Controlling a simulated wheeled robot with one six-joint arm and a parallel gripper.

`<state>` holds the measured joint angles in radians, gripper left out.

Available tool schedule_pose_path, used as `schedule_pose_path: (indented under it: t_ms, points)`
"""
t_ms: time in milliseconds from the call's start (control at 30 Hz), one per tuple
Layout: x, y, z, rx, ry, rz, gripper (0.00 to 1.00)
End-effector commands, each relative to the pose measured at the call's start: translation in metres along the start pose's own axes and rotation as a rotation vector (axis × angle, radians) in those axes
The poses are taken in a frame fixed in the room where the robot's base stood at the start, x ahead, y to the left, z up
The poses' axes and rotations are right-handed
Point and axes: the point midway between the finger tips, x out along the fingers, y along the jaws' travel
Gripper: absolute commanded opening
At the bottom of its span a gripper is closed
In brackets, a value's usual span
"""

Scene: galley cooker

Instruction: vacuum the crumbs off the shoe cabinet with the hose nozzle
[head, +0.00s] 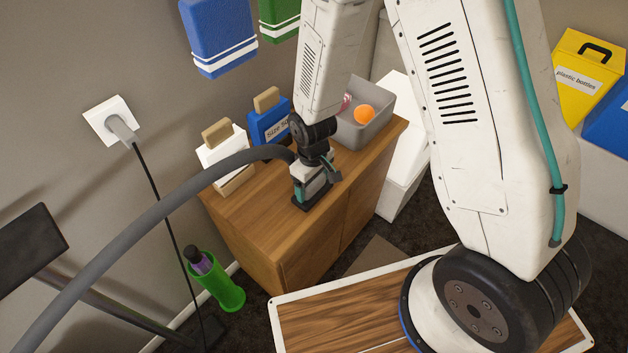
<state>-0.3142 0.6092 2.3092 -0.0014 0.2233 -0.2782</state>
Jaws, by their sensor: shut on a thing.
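The shoe cabinet (253,226) is a brown wooden cabinet against the wall, in the middle of the head view. My gripper (315,180) is over its top, near the front edge, shut on the hose nozzle (304,204). The nozzle points down, its dark foot at or just above the wood; I cannot tell if it touches. The thick grey hose (150,217) arches from the nozzle to the lower left. No crumbs can be made out on the visible top; my arm, gripper and nozzle hide part of it.
On the cabinet stand a white box (222,151), a blue box (267,127) and a grey bin (367,134) with an orange ball (364,114). A green holder with a bottle (219,284) stands left. A black cord hangs from the wall plug (121,128).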

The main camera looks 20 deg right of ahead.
Motion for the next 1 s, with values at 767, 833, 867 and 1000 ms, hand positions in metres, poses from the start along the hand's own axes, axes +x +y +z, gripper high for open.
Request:
schedule_pose_path:
  t_ms: [767,833,867,1000]
  points:
    - [-0.002,0.010,0.001,-0.001,-0.003,0.000,0.41]
    - [-0.002,0.010,0.001,-0.001,-0.002,0.000,0.41]
    - [-0.002,0.010,0.001,-0.001,-0.002,0.000,0.41]
    - [-0.002,0.011,0.000,0.000,-0.002,0.000,0.41]
